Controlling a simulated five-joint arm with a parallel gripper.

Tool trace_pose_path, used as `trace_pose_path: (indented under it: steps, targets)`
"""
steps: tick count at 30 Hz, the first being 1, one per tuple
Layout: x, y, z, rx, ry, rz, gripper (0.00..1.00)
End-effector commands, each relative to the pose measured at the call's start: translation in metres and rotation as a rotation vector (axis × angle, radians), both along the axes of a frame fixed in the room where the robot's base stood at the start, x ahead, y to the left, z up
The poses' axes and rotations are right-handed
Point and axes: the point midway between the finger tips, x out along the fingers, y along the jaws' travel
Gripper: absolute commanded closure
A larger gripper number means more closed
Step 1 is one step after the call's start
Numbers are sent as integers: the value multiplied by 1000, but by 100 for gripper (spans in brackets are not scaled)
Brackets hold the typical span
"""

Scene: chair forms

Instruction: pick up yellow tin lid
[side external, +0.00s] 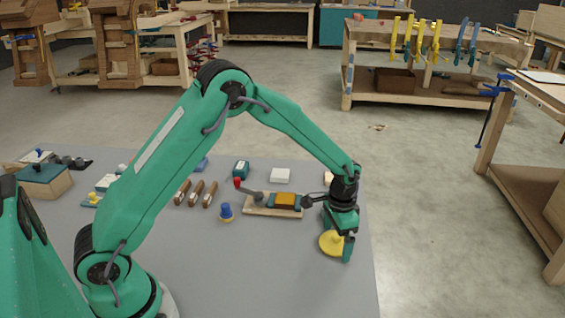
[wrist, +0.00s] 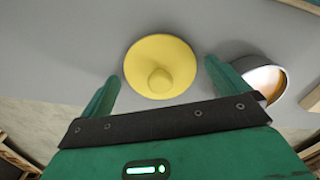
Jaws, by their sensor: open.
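The yellow tin lid (side external: 331,243) lies on the grey table near its right edge in the side external view. It is a round disc with a small knob in its middle. In the wrist view the yellow tin lid (wrist: 160,67) shows between and ahead of the two green fingers, with its knob toward me. My gripper (side external: 340,240) is open and just above the lid in the side external view, one finger partly in front of it. In the wrist view my gripper (wrist: 159,84) has its fingers apart on either side, with nothing held between them.
A round container (wrist: 266,82) with a bright inside stands just beside the right finger in the wrist view. A wooden board with an orange-topped block (side external: 286,200) lies behind my gripper. A blue knob-shaped piece (side external: 226,212) and several wooden-handled tools (side external: 195,192) stand further left.

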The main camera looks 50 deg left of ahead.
Motion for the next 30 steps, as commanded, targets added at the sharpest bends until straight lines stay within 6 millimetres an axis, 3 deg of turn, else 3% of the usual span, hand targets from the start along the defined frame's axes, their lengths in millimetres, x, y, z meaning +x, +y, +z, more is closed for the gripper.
trace_pose_path:
  steps: [11, 18, 30]
  targets:
    - [0, 0, 0, 0, 0, 0, 0]
    - [0, 0, 0, 0, 0, 0, 41]
    - [0, 0, 2, 0, -1, 0, 41]
